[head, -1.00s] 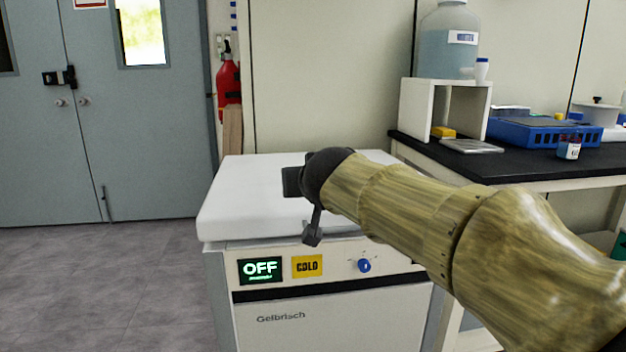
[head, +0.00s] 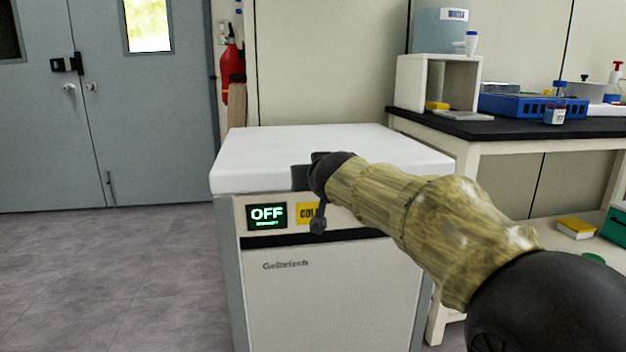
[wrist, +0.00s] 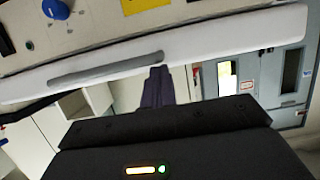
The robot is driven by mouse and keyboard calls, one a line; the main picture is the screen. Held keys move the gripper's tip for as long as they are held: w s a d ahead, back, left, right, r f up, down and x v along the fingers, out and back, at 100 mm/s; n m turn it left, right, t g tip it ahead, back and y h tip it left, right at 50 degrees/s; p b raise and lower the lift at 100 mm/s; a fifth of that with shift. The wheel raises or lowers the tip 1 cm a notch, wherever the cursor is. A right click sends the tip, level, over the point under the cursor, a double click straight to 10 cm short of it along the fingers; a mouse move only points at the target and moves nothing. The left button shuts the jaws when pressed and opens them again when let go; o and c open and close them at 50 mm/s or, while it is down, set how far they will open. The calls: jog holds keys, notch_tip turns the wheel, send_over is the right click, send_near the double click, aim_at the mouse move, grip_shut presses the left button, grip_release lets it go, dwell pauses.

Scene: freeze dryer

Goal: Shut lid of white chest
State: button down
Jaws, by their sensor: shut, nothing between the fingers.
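The white chest (head: 330,290) stands in the middle of the head view, with its green OFF display on the front panel. Its white lid (head: 290,150) lies flat on top and looks closed, with no clear gap along the visible front edge. My gripper (head: 306,180) is at the lid's front edge and covers part of it and of the yellow label. In the wrist view, which is upside down, the shut fingers (wrist: 157,88) are close to the lid's edge (wrist: 220,42) and its grey handle strip (wrist: 105,69). Contact cannot be told.
A black-topped bench (head: 480,128) stands to the right behind the chest, holding a white stand (head: 410,85) and a blue rack (head: 520,105). A red extinguisher (head: 231,75) hangs on the wall. The grey floor (head: 110,270) on the left is clear.

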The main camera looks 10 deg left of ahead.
jog(key=shift+f+g, duration=0.4)
jog(key=shift+f, duration=1.15)
notch_tip(320, 180, up, 7)
jog(key=p, duration=0.4)
jog(key=s+d+f+b, duration=0.1)
jog(key=s+d+b, duration=0.1)
jog(key=s, duration=0.6)
jog(key=shift+s+d+f+t, duration=0.2)
jog(key=shift+s+d+t, duration=0.1)
jog(key=shift+s+t, duration=0.1)
